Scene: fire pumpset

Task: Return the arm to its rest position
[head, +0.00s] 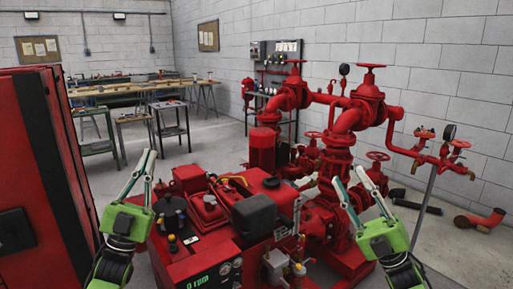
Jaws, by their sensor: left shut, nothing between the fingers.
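My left gripper (148,154) is green with thin pale fingers, at the lower left. It points up and is shut and empty, in front of the left end of the red pumpset (217,221) in the picture. My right gripper (347,174) is at the lower right with its two fingers spread apart. Nothing shows between them. It is in front of the red piping and valves. I cannot tell from this one view whether it touches them.
A red cabinet (42,160) stands close at the left. Red valves and pipes (367,95) rise at the centre right. Black and red pipe pieces (480,220) lie on the floor at the right. Workbenches (130,91) stand at the back. Grey floor is clear between the benches and pumpset.

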